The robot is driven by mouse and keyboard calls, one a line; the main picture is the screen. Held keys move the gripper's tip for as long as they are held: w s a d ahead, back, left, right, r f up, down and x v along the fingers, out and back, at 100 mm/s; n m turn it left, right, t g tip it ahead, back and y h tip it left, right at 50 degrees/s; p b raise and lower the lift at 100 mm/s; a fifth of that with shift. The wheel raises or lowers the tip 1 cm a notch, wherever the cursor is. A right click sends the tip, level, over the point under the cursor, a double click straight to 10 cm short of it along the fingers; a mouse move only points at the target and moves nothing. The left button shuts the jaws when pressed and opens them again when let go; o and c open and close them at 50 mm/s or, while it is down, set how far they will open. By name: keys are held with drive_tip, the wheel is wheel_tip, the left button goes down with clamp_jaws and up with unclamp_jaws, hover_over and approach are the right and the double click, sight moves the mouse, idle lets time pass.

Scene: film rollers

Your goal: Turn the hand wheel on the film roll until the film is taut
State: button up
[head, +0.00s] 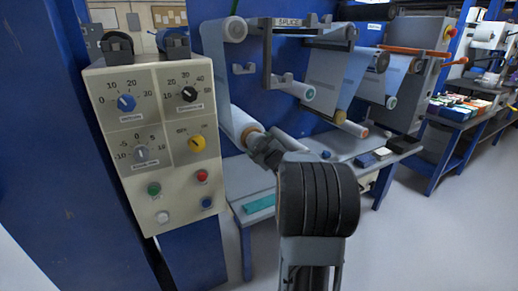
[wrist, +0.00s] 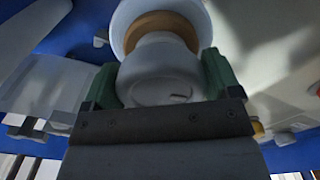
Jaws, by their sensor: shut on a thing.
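The film roll (head: 238,122) sits at the lower left of the blue machine in the head view, with pale film running up from it. In the wrist view its end shows as a white rim with a brown core (wrist: 163,24). A pale round hand wheel (wrist: 160,72) stands out from the core. My gripper (wrist: 160,85) has its green-padded fingers on either side of the hand wheel and is shut on it. In the head view my gripper (head: 262,145) reaches the roll's end, and my arm hides part of the area. Whether the film is taut or slack I cannot tell.
A control panel (head: 150,145) with knobs and buttons stands close at the left. More rollers with film (head: 335,75) are to the right above a grey bench (head: 345,145). A teal item (head: 259,203) lies on the bench. Open floor (head: 440,235) is at the right.

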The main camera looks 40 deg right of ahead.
idle(0.3)
drive_tip(key=o, duration=0.8)
drive_tip(key=s, duration=0.4)
drive_tip(key=s+a+p, duration=0.1)
drive_tip(key=s, duration=0.4)
drive_tip(key=s+a+p, duration=0.1)
drive_tip(key=s, duration=0.3)
drive_tip(key=shift+s, duration=0.35)
